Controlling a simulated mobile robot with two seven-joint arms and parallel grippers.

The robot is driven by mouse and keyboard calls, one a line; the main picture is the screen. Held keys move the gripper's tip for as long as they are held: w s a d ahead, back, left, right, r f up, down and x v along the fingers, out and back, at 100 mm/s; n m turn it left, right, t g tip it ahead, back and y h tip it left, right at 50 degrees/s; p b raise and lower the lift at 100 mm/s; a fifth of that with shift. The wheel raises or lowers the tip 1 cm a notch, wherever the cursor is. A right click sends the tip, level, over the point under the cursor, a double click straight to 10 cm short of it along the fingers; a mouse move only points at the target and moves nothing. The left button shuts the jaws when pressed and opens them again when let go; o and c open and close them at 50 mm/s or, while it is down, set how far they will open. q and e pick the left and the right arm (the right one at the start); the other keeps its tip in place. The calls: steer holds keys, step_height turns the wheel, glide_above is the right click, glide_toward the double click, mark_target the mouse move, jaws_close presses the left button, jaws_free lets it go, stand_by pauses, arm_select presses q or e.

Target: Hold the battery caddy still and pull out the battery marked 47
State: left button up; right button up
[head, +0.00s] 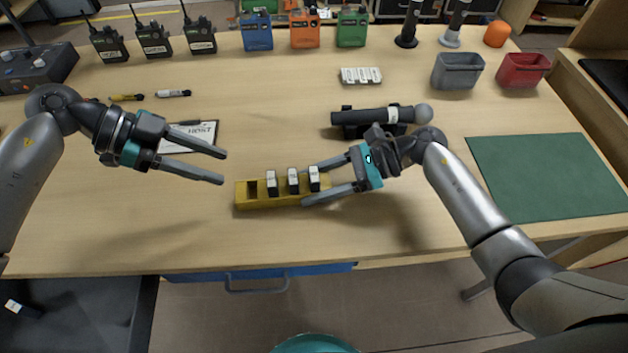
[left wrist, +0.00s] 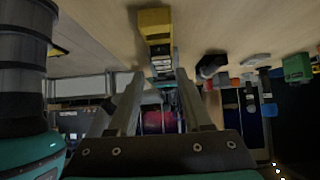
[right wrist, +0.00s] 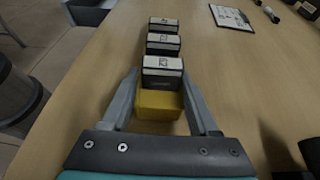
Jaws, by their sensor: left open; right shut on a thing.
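The yellow battery caddy (head: 240,196) lies on the table in front of me. Three dark batteries with white label tops stand in it: left (head: 271,183), middle (head: 293,181) and right (head: 314,179). The leftmost slot looks empty. The label numbers are too small to read, so I cannot tell which is 47. My right gripper (head: 328,181) is shut on the caddy's right end, one finger on each long side. The right wrist view also shows the caddy end (right wrist: 158,104) between the fingers. My left gripper (head: 223,167) is open and empty, left of the caddy and apart from it.
A clipboard (head: 203,133) lies behind my left gripper. A black flashlight-like cylinder on a stand (head: 370,117) is just behind my right gripper. A green mat (head: 548,178) lies at right. Radios, coloured packs and bins line the back. The table in front of the caddy is clear.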

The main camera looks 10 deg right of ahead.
arm_select(q)
steer(key=shift+d, duration=0.1)
steer(key=shift+c, duration=0.8)
steer(key=shift+d+r+m, duration=0.1)
steer(key=shift+d+m, duration=0.15)
steer(key=shift+m, duration=0.05)
steer(key=shift+c, duration=0.2)
step_height(320, 180, up, 4)
steer(key=m+g+y, duration=0.2)
steer(key=m+y, duration=0.4)
steer(key=m, duration=0.5)
glide_above(271, 176)
steer(key=s, duration=0.1)
steer(key=shift+a, duration=0.2)
steer(key=f+m+t+y, duration=0.1)
steer(key=f+m, duration=0.1)
steer(key=f, duration=0.1)
steer(key=f+m+y, duration=0.2)
steer(key=f, duration=0.1)
steer(key=w+f+m+t+y, duration=0.1)
steer(key=f, duration=0.2)
steer(key=shift+d+f+m+t, duration=0.1)
steer(key=shift+d+m+t, duration=0.1)
steer(key=shift+m+t, duration=0.15)
steer(key=shift+c, duration=0.2)
jaws_close()
